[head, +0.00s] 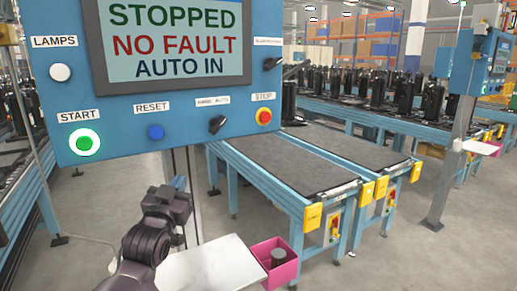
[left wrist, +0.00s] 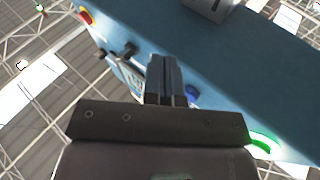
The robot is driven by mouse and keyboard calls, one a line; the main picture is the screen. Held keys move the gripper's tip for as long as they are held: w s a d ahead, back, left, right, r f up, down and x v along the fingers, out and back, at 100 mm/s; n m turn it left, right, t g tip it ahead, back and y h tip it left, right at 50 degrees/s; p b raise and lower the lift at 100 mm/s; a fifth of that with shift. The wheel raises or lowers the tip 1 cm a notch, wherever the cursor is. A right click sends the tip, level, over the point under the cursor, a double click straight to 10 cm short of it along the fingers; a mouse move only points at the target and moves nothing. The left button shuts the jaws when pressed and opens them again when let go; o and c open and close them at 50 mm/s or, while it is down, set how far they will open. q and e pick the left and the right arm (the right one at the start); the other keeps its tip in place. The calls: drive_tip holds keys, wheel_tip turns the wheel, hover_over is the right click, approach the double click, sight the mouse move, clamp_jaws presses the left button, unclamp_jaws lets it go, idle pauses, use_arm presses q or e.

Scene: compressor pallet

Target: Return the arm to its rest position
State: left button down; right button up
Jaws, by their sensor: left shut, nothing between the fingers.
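My left arm (head: 155,225) rises from the bottom of the head view, below the blue control panel (head: 200,135). My left gripper (head: 178,184) points up under the panel's lower edge. In the left wrist view its fingers (left wrist: 165,78) are together with nothing between them, in front of the panel's blue face. I cannot tell from these views whether they touch the panel. My right gripper is not in view.
The panel's screen (head: 175,38) reads STOPPED, NO FAULT, AUTO IN. The green start button (head: 85,142) is lit. A white shelf (head: 212,266) and a pink bin (head: 282,271) holding a dark cylinder are low ahead. Blue-framed conveyors (head: 290,165) stand behind.

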use_arm(q)
drive_tip(key=s+a+f+g+y, duration=0.1)
drive_tip(key=s+a+f+g, duration=0.1)
drive_tip(key=s+f, duration=0.45)
drive_tip(key=s+a+f+n+g, duration=0.1)
drive_tip(key=s+f, duration=0.2)
drive_tip(key=f, duration=0.6)
drive_tip(key=s+a+f+g+y, duration=0.15)
drive_tip(key=s+f, duration=0.25)
drive_tip(key=f, duration=0.4)
drive_tip(key=s+a+f+g, duration=0.2)
drive_tip(key=s+f, duration=0.5)
drive_tip(key=s, duration=0.2)
drive_tip(key=s+a+f+n+g, duration=0.1)
drive_tip(key=s+a+f+g, duration=0.1)
drive_tip(key=s+f, duration=0.6)
drive_tip(key=shift+s+a+f+g+y, duration=0.25)
drive_tip(key=shift+s+g+y, duration=0.1)
drive_tip(key=shift+s, duration=0.75)
